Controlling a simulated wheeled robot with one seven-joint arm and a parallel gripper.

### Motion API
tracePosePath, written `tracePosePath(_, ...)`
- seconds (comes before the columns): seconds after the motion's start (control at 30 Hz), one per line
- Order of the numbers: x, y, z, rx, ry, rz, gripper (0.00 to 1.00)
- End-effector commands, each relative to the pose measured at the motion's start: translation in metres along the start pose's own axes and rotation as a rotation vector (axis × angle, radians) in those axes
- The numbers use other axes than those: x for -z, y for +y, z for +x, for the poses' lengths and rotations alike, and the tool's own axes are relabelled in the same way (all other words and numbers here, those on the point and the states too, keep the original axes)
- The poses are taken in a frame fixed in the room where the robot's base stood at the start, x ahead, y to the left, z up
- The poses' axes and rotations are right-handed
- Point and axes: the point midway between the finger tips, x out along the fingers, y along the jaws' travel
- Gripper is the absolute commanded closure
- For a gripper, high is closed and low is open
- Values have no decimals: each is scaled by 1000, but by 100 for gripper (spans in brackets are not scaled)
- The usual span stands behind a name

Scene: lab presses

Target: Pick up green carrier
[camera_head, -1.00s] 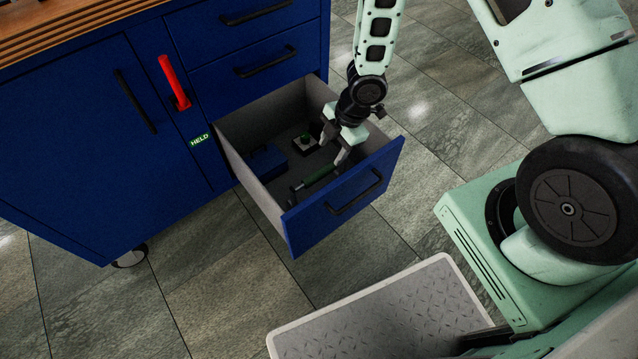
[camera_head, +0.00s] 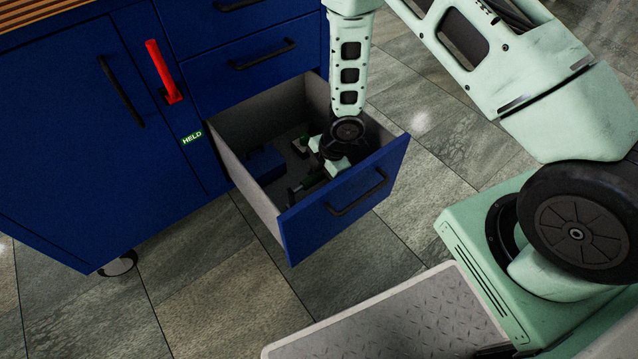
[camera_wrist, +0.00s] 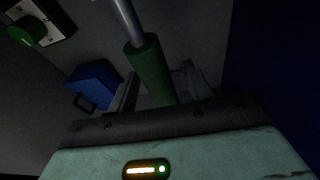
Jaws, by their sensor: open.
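Inside the open drawer lies a bar-like piece with a green cylindrical grip (camera_wrist: 150,70) and a bare metal rod (camera_wrist: 127,20); I take it for the green carrier. In the head view only part of its green length (camera_head: 311,181) shows beside my gripper. My gripper (camera_wrist: 160,85) is open and down in the drawer, with one finger on each side of the green grip in the wrist view. Whether the fingers touch it cannot be told. In the head view the gripper body (camera_head: 335,165) hides the fingertips.
A blue box with a dark handle (camera_wrist: 94,84) and a pale block with a green knob (camera_wrist: 27,33) also lie in the drawer. The drawer front (camera_head: 340,205) stands close to my gripper. A red lever (camera_head: 162,72) and a "HELD" sign (camera_head: 191,137) are on the cabinet.

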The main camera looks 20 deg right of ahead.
Motion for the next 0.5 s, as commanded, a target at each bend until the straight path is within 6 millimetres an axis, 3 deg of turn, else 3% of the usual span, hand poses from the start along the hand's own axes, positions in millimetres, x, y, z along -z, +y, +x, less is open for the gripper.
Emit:
tracePosePath(0.17, 0, 0, -1, -1, 0, 0, 52)
tracePosePath(0.33, 0, 0, -1, -1, 0, 1, 99)
tracePosePath(0.5, 0, 1, -2, -2, 0, 0, 100)
